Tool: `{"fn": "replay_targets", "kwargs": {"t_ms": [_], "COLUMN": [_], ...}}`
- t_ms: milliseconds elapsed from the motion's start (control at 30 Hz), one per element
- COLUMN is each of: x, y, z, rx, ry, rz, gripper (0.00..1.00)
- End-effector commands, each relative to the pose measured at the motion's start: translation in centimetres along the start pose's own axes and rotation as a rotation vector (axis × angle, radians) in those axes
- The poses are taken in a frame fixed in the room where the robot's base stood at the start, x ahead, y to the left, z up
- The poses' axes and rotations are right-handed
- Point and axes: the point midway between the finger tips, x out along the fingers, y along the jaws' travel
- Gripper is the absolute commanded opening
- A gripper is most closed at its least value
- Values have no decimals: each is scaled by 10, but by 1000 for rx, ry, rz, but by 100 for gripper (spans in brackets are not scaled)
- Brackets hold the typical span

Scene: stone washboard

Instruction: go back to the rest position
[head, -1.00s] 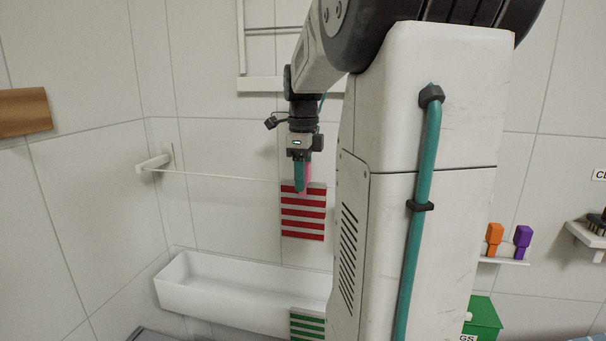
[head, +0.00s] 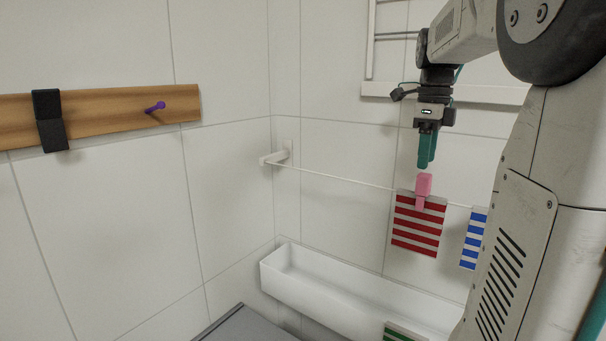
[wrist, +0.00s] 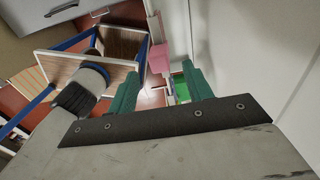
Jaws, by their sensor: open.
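My gripper (head: 427,152) hangs fingers-down in the head view, above the clothes line and clear of it. Its green fingers also show in the wrist view (wrist: 160,98), spread apart with nothing between them. A pink peg (head: 423,186) sits on the line just below the fingertips, at the top of a red-and-white striped cloth (head: 418,226) that hangs from the line. The peg also appears in the wrist view (wrist: 159,59), beyond the fingers. There is a visible gap between fingertips and peg.
A blue-and-white striped cloth (head: 473,240) hangs to the right, partly behind my arm. A white trough (head: 345,299) is below, with a green striped cloth (head: 400,333) at its front. A wooden rail (head: 100,113) with a purple peg (head: 155,107) and black clip is on the left wall.

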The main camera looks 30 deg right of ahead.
Motion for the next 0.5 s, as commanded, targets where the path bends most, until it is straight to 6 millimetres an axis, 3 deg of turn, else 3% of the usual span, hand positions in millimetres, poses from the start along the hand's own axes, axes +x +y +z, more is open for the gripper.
{"fn": "replay_targets", "kwargs": {"t_ms": [167, 267, 367, 500], "x": [1, 5, 14, 38], "y": [7, 32, 76, 151], "z": [4, 15, 31, 44], "rx": [-45, -212, -512, -1052], "ry": [-1, -4, -7, -8], "rz": [-2, -11, -23, -49], "gripper": [50, 50, 50, 50]}}
